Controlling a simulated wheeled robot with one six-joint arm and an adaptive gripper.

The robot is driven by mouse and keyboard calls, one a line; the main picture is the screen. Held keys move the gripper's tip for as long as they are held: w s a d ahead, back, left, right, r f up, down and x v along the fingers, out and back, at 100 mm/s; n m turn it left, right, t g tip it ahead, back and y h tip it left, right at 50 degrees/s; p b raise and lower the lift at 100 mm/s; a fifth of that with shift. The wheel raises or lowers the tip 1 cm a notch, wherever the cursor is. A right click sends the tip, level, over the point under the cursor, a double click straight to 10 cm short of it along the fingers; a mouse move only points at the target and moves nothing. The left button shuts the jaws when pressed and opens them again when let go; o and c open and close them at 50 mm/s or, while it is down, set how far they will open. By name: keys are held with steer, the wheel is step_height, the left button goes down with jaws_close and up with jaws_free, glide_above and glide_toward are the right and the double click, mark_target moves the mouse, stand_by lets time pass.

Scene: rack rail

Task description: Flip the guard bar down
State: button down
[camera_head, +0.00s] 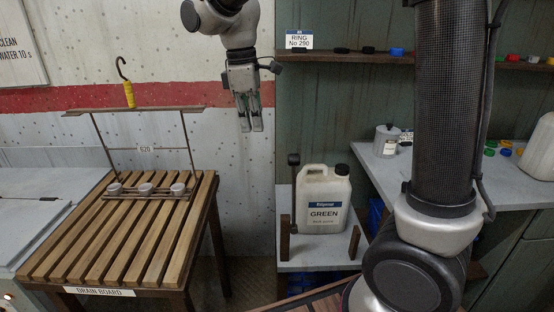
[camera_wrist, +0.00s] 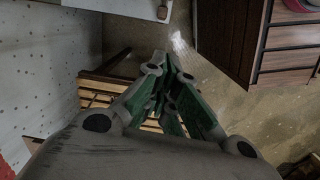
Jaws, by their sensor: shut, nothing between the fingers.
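The guard bar (camera_head: 294,190) is a thin dark bar with a dark knob at its top. It stands upright at the left front of a low grey shelf, by a short brown post (camera_head: 284,240). A second short brown post (camera_head: 354,242) stands at the right, with nothing lying across the two. A white jug labelled GREEN (camera_head: 323,200) stands behind, between the posts. My gripper (camera_head: 250,128) points down, shut and empty, above and left of the bar's knob and apart from it. The gripper (camera_wrist: 163,103) also shows in the wrist view, where I cannot make out the bar.
A slatted drain board (camera_head: 120,235) with a small rack and several cups stands at the left. An upper shelf (camera_head: 430,60) runs along the back wall at the right. A grey counter (camera_head: 480,185) holds a small canister (camera_head: 387,142). Space around the gripper looks free.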

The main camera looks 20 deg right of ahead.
steer(key=r+n, duration=0.1)
steer(key=n, duration=0.1)
steer(key=shift+s+d+r+n, duration=0.2)
steer(key=shift+d+r+n, duration=0.05)
steer(key=shift+r+n, duration=0.1)
steer(key=d+f, duration=0.5)
steer(key=f, duration=0.5)
steer(key=shift+s+f, duration=0.2)
steer(key=shift+s, duration=0.25)
steer(key=shift+d, duration=0.15)
